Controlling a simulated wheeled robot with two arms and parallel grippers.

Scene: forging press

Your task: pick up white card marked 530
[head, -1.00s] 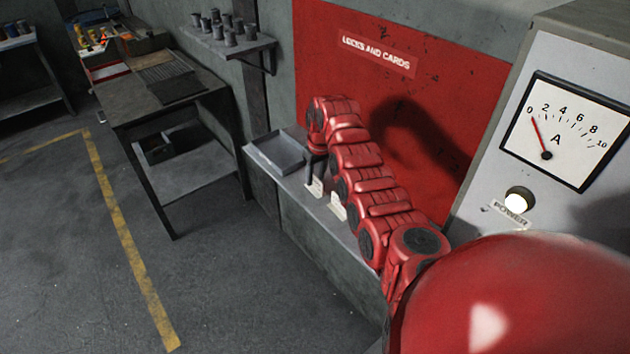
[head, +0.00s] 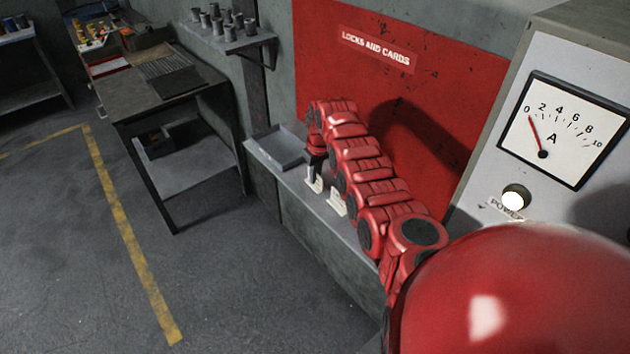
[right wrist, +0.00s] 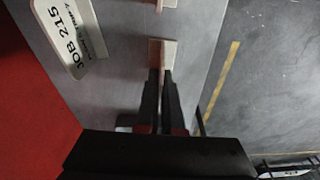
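White cards stand on the grey ledge (head: 290,178) under the red panel. One card (head: 314,182) is right at my right gripper; another card (head: 337,203) stands to its right, partly behind my arm. No number can be read on either. In the right wrist view my right gripper (right wrist: 161,76) points at a small pale upright piece (right wrist: 162,52), seen nearly edge-on at the fingertips. The two dark fingers are close together; whether they press on the card cannot be told. My left gripper is not in view.
A grey tray (head: 278,147) is on the ledge's left end. A grey cabinet with a meter (head: 560,130) stands at right. A dark workbench (head: 165,95) stands at left.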

